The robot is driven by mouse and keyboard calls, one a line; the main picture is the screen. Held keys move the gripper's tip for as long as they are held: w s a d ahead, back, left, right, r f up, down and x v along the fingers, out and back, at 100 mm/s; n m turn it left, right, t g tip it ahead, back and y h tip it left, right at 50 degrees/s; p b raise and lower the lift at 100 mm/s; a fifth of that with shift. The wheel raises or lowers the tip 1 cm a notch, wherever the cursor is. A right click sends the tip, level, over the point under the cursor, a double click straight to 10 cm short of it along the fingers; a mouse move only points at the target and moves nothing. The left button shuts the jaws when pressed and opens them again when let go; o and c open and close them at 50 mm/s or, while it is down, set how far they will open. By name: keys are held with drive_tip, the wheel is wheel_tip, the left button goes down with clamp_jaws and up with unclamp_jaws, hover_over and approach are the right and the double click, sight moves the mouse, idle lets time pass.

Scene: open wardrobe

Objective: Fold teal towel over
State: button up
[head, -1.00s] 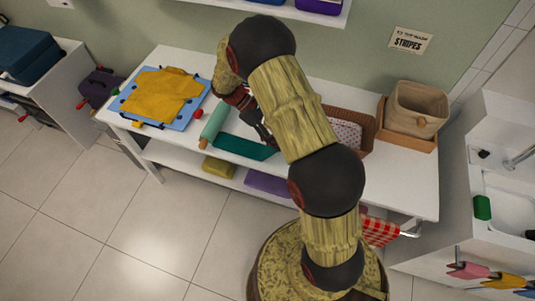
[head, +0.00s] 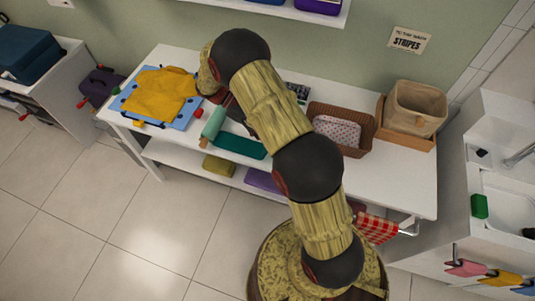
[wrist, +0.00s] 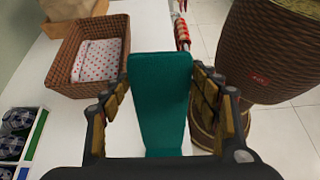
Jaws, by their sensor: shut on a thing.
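The teal towel (head: 238,146) is at the front of the white table in the head view, right of a pale green roll (head: 213,122). In the wrist view the towel (wrist: 160,82) extends between the fingers of my gripper (wrist: 162,88) toward the far side. My gripper is shut on the towel. In the head view the gripper is mostly hidden behind my arm, above and behind the towel. The exact grip point and the towel's layers cannot be made out.
A yellow cloth (head: 158,95) lies on a blue board (head: 190,112) at the left. A wicker basket (head: 357,136) with a dotted cloth and a beige bin (head: 415,107) stand at the right. A checked red cloth (head: 377,229) hangs at the front right. A tray of dark items (wrist: 18,130) is close by.

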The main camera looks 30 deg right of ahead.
drive_tip(key=shift+w+a+r+g+h, duration=0.2)
drive_tip(key=shift+w+a, duration=0.35)
drive_tip(key=shift+w, duration=0.1)
drive_tip(key=shift+w+a+r+g+h, duration=0.15)
drive_tip(key=shift+w+a+g+h, duration=0.05)
drive_tip(key=shift+w+a, duration=0.35)
drive_tip(key=shift+w, duration=0.1)
drive_tip(key=shift+w+a, duration=1.05)
drive_tip(key=shift+w, duration=0.2)
drive_tip(key=shift+w, duration=0.1)
drive_tip(key=w+a, duration=0.2)
drive_tip(key=shift+w+a+f+b, duration=0.1)
drive_tip(key=shift+w+f+b, duration=0.2)
drive_tip(key=shift+b, duration=0.1)
